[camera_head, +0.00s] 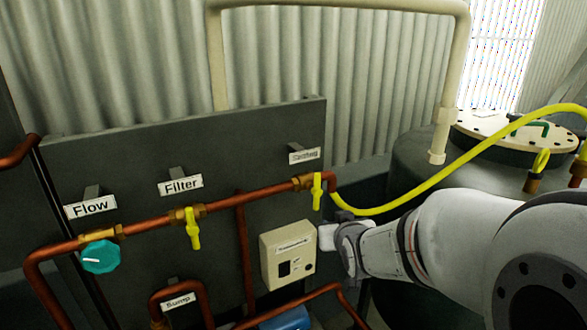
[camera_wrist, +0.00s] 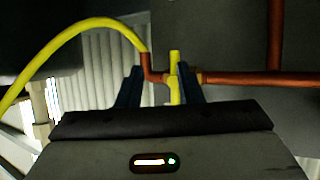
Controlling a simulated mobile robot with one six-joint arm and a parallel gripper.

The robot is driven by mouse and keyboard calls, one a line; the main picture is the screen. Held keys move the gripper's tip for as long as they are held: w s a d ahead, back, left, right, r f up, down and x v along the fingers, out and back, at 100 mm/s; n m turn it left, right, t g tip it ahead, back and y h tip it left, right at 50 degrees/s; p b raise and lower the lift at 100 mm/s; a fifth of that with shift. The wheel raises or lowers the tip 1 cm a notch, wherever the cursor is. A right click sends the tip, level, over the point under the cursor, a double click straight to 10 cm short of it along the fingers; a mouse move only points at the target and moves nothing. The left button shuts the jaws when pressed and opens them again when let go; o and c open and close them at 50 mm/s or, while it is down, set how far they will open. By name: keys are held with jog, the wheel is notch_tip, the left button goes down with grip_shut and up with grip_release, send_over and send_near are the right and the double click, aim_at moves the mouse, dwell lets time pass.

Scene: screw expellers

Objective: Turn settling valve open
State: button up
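The settling valve is a yellow lever handle (camera_head: 317,190) on the copper pipe, below a blurred label (camera_head: 304,155). Its handle stands upright, across the pipe. In the wrist view my gripper (camera_wrist: 160,70) shows two dark fingers spread apart. The yellow handle (camera_wrist: 175,62) appears between them, close to the right finger, with the pipe elbow near the left one. Whether a finger touches the handle I cannot tell.
The Filter valve (camera_head: 193,228) and teal Flow knob (camera_head: 100,257) sit left on the same pipe. A beige control box (camera_head: 288,254) is close left of my gripper. A yellow hose (camera_head: 430,180) runs right above my arm towards a dark tank (camera_head: 420,160).

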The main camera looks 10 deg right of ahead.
aim_at(318, 183)
jog(key=w+r+t+p, duration=0.1)
jog(key=w, duration=0.2)
jog(key=w+a+r+t+y+p, duration=0.1)
jog(key=w+r+t+p, duration=0.1)
jog(key=w, duration=0.2)
jog(key=w+a+r+n+t+y+p, duration=0.1)
jog(key=w+t, duration=0.1)
jog(key=w, duration=0.2)
jog(key=shift+r, duration=0.4)
jog(key=shift+w+a+f+p, duration=0.15)
jog(key=shift+w+p, duration=0.35)
jog(key=shift+w, duration=0.4)
jog(key=shift+c, duration=0.4)
